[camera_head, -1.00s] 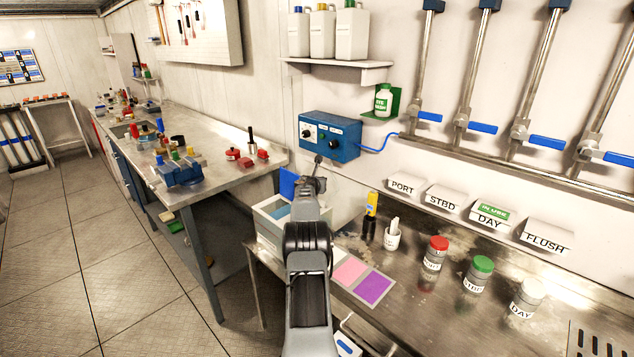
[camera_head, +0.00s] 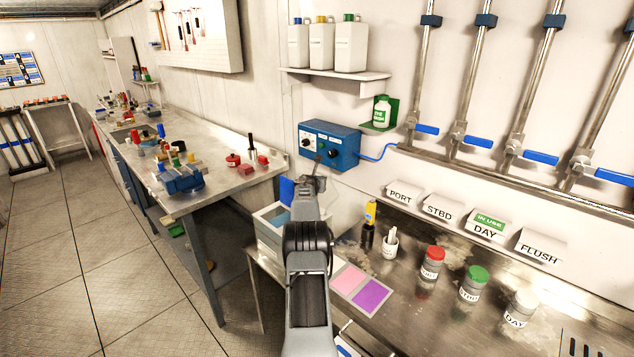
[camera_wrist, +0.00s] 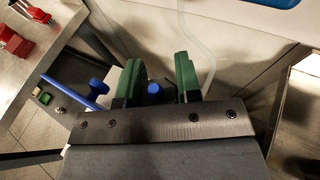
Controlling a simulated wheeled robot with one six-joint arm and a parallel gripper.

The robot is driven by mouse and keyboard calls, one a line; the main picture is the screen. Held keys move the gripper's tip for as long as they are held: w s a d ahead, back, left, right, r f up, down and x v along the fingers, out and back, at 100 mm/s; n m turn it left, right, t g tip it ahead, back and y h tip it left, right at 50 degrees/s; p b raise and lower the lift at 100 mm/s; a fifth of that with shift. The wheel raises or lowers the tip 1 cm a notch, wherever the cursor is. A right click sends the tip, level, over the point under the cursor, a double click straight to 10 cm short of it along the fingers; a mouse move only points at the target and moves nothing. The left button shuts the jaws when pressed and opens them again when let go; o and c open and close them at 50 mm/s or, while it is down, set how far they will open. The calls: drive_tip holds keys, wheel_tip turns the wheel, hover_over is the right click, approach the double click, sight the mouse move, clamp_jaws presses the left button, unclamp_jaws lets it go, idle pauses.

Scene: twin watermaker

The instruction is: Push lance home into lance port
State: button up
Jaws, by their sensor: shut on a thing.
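My gripper (camera_head: 315,180) is over the left end of the steel bench, just below the blue control box on the wall. In the wrist view its two green fingers (camera_wrist: 165,82) point away from the camera. A round blue top (camera_wrist: 154,89), which I take to be the lance, shows between them, next to the left finger. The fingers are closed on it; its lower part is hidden. A clear hose (camera_wrist: 187,32) runs up behind the right finger. I cannot make out the lance port in either view.
The blue control box (camera_head: 328,144) is on the wall close to my gripper. A pale box (camera_head: 267,237) stands beside my arm. A blue T-shaped part (camera_wrist: 97,87) lies left of the fingers.

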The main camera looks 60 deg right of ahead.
drive_tip(key=shift+r+p, duration=2.1)
drive_tip(key=shift+r, duration=0.35)
wheel_tip(320, 180, down, 9)
drive_tip(key=b, duration=0.9)
idle(2.7)
drive_tip(key=o, duration=0.9)
drive_tip(key=shift+f, duration=0.15)
drive_tip(key=shift+c, duration=0.2)
drive_tip(key=shift+s+a+f+b, duration=0.1)
drive_tip(key=shift+a+b, duration=0.1)
drive_tip(key=shift+b, duration=0.1)
drive_tip(key=b+v, duration=0.6)
drive_tip(key=v, duration=0.7)
drive_tip(key=shift+a+r+b, duration=0.25)
drive_tip(key=shift+r+b, duration=0.15)
drive_tip(key=shift+r, duration=0.05)
